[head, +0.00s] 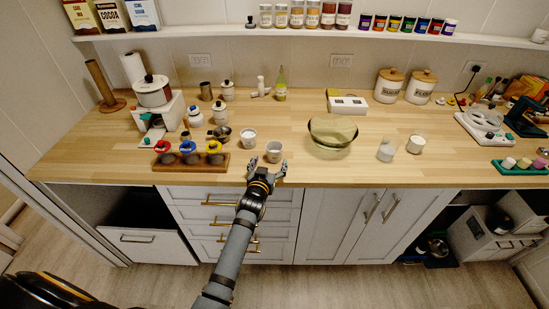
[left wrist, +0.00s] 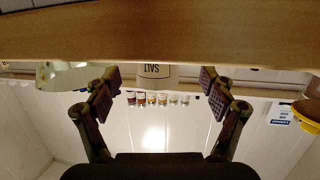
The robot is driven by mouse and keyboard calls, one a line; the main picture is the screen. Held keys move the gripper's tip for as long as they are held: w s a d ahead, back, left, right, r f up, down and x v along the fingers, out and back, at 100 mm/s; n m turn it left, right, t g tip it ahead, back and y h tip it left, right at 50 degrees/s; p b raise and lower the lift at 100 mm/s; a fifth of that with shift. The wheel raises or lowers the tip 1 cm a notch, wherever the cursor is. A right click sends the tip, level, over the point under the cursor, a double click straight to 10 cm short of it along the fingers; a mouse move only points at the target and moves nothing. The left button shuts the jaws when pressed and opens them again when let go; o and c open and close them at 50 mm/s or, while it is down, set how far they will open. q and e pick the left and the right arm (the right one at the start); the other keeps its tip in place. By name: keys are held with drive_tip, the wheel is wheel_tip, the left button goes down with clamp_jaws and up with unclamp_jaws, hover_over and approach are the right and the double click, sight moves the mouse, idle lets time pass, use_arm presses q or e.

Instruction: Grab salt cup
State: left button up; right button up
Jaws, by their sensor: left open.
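The salt cup (head: 274,150) is a small white cup standing on the wooden counter near its front edge. In the left wrist view, which is upside down, the cup (left wrist: 155,76) shows the word SALT. My left gripper (head: 268,168) is open at the counter's front edge, right at the cup. In the left wrist view its fingers (left wrist: 160,80) appear on either side of the cup, with a gap on each side. How deep the cup sits between them I cannot tell. My right gripper is not in view.
A similar white cup (head: 249,138) stands just behind and left. A wooden rack (head: 170,166) with red, blue and yellow-topped items is further left. A glass bowl (head: 332,136) stands to the right, with two glass jars beyond. Drawers (head: 240,220) lie below the counter edge.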

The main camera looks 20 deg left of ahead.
sight(272, 159)
use_arm(q)
drive_tip(key=shift+w+f+b, duration=0.25)
drive_tip(key=shift+w+b, duration=0.05)
drive_tip(key=shift+w, duration=0.25)
drive_tip(key=shift+w+f+b, duration=0.25)
drive_tip(key=shift+w+b, duration=0.05)
drive_tip(key=shift+w, duration=0.2)
drive_tip(key=shift+w+f+b, duration=0.1)
drive_tip(key=shift+w+b, duration=0.45)
drive_tip(key=shift+b, duration=0.25)
drive_tip(key=b+x, duration=0.1)
drive_tip(key=x, duration=0.1)
drive_tip(key=shift+w, duration=0.6)
drive_tip(key=shift+s, duration=0.2)
drive_tip(key=shift+s+r, duration=0.1)
drive_tip(key=shift+r, duration=0.15)
drive_tip(key=shift+c, duration=1.1)
drive_tip(key=shift+f, duration=0.15)
drive_tip(key=c, duration=1.1)
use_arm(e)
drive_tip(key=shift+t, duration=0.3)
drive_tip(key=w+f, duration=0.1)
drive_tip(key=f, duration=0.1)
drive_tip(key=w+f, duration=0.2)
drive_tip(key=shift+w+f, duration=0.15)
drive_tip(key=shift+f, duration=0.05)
